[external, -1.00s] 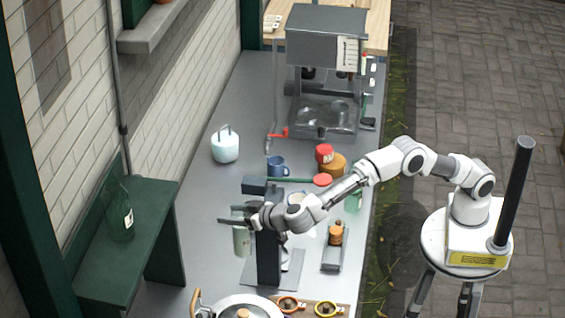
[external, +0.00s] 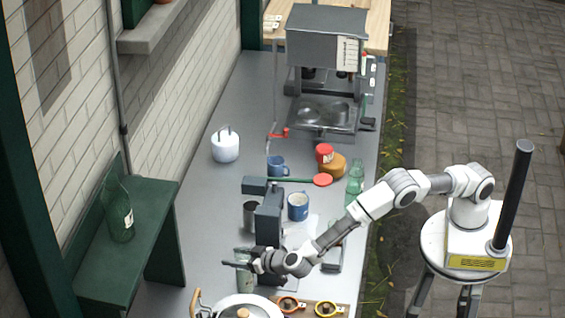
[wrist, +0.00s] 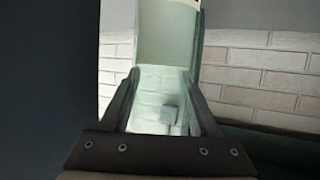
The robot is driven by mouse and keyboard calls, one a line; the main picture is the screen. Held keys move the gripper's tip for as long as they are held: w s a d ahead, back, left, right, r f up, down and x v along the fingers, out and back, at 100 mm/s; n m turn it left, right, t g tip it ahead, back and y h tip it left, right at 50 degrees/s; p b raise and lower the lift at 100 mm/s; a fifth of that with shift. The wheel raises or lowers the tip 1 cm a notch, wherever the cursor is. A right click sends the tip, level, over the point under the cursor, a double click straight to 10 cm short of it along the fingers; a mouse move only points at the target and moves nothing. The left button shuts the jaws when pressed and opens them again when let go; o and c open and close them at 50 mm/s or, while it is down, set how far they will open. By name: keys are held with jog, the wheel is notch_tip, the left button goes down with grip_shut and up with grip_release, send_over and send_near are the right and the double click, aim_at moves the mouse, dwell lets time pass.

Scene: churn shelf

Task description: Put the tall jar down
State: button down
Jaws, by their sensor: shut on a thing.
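The tall jar (external: 243,256) is pale green and see-through. It stands roughly upright in my gripper (external: 240,264), low over the near part of the grey counter, behind the lidded pot. In the wrist view the jar (wrist: 165,75) fills the space between the two dark fingers of my gripper (wrist: 163,100), which are shut on it. The jar's lower end is hidden in the external view, so I cannot tell whether it touches the counter.
The lidded pot (external: 238,306) is close in front. A dark upright grinder-like stand (external: 269,232) is just behind, with a grey metal cup (external: 250,215) and a blue mug (external: 298,206) beyond. A green shelf (external: 150,215) bearing a bottle (external: 119,222) is left. Counter (external: 205,225) shows free left of the stand.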

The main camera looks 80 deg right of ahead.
jog(key=shift+f, duration=0.5)
jog(key=shift+f, duration=0.15)
jog(key=shift+c, duration=2)
grip_release()
jog(key=shift+f, duration=0.1)
jog(key=shift+r, duration=0.25)
jog(key=v, duration=1.2)
